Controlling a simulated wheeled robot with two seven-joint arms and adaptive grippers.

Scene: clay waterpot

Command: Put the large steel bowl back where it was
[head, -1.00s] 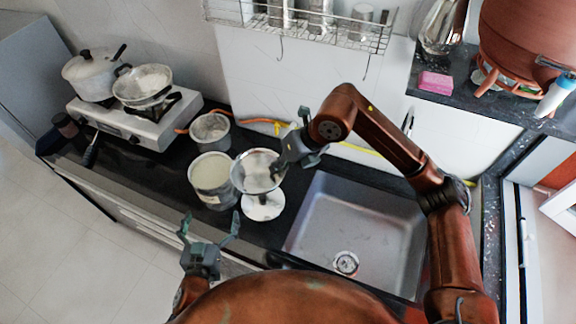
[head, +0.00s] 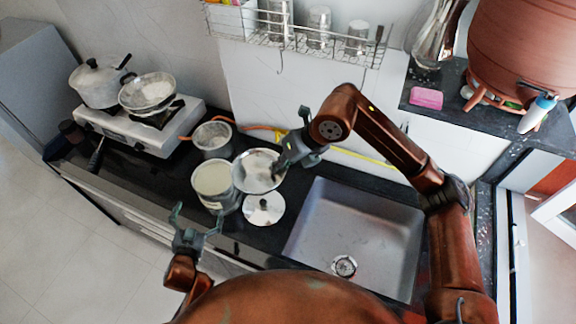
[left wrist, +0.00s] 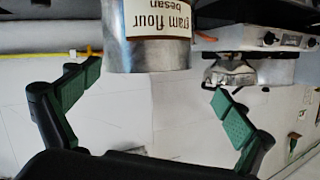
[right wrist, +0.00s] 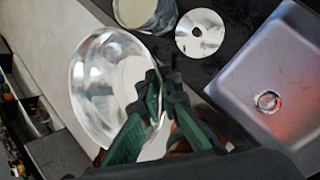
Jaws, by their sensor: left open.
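The large steel bowl (head: 258,171) is in the grip of my right gripper (head: 285,168), held by its right rim above the counter, beside the flour tin. In the right wrist view the shiny bowl (right wrist: 95,85) is tilted, and the fingers (right wrist: 155,100) close on its rim. My left gripper (head: 197,220) is open and empty in front of the counter edge, below the flour tin. In the left wrist view its fingers (left wrist: 155,88) are spread wide, with the tin labelled gram flour (left wrist: 148,40) ahead. The bowl's underside is hidden.
The flour tin (head: 214,182), a steel pot (head: 212,137) and a round lid (head: 263,208) stand close to the bowl. The sink (head: 350,235) is at right. The stove (head: 140,130) holds a pot (head: 97,82) and strainer (head: 148,90). A wire rack (head: 295,42) hangs above.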

